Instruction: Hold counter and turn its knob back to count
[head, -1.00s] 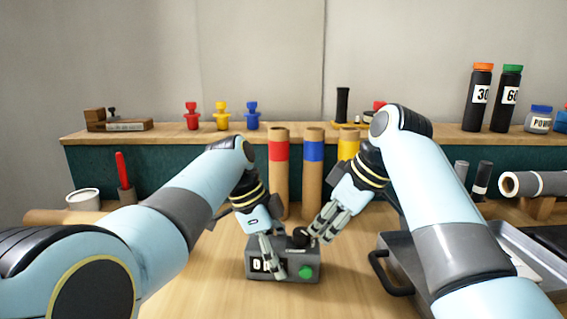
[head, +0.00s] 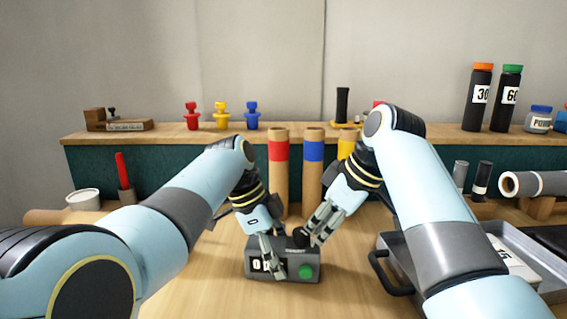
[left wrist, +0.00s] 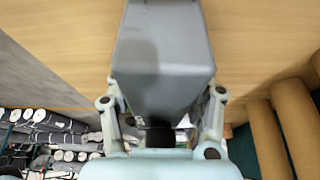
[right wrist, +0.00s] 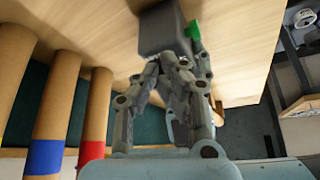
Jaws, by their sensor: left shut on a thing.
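The counter (head: 254,252) is a grey box standing on the wooden table in the middle of the head view. It has a white-on-black number display (head: 261,265), partly covered by my left fingers, a green round button (head: 306,271) and a black knob (head: 300,235) on top. My left gripper (head: 273,262) is shut on the counter; its grey body fills the space between the fingers in the left wrist view (left wrist: 165,65). My right gripper (head: 310,238) is at the knob, its fingertips close together above the box (right wrist: 162,28). The fingers hide whether they grip the knob.
Cardboard tubes with red (head: 279,151), blue (head: 314,151) and yellow bands stand just behind the counter. A grey metal tray (head: 530,250) with a black handle (head: 385,272) lies to the right. A raised shelf (head: 170,136) runs along the back. The table front-left of the counter is clear.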

